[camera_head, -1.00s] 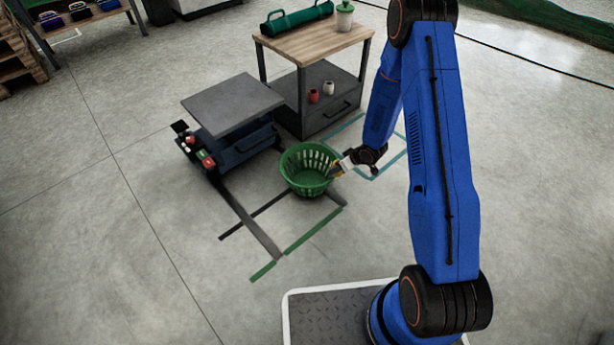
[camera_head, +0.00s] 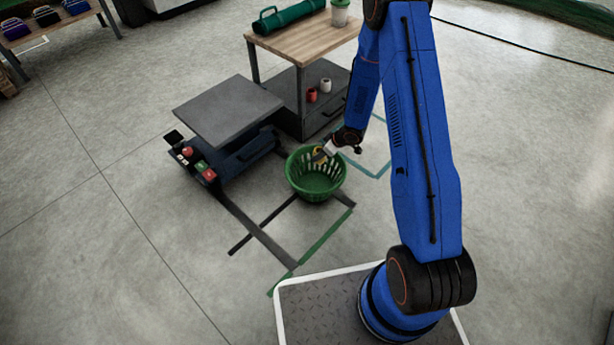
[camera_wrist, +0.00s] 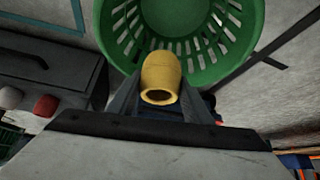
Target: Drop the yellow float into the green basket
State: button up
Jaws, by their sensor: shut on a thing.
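The yellow float (camera_wrist: 160,78) is a small barrel shape with a hole in its end. My gripper (camera_wrist: 160,90) is shut on it, one finger on each side in the wrist view. In the head view my gripper (camera_head: 322,154) is at the back right part of the green basket's opening, with a bit of the yellow float (camera_head: 319,155) showing. The green basket (camera_head: 316,186) is round with slotted walls and stands on the floor. In the wrist view the basket (camera_wrist: 200,72) lies beyond the float. Its visible inside looks empty. The float's exact height against the rim is unclear.
A grey-topped platform (camera_head: 227,108) with red and green buttons stands left of the basket. Behind is a wooden-topped cabinet (camera_head: 300,42) holding a green roll (camera_head: 289,16), a jar (camera_head: 339,14), and red (camera_head: 311,95) and white (camera_head: 326,85) pieces on its shelf.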

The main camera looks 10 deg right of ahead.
jog(key=shift+w+a+f, duration=0.1)
jog(key=shift+a+f, duration=0.05)
jog(key=shift+f, duration=2.8)
jog(key=o, duration=1.1)
jog(key=shift+o, duration=0.2)
jog(key=v, duration=1.7)
jog(key=shift+r, duration=0.2)
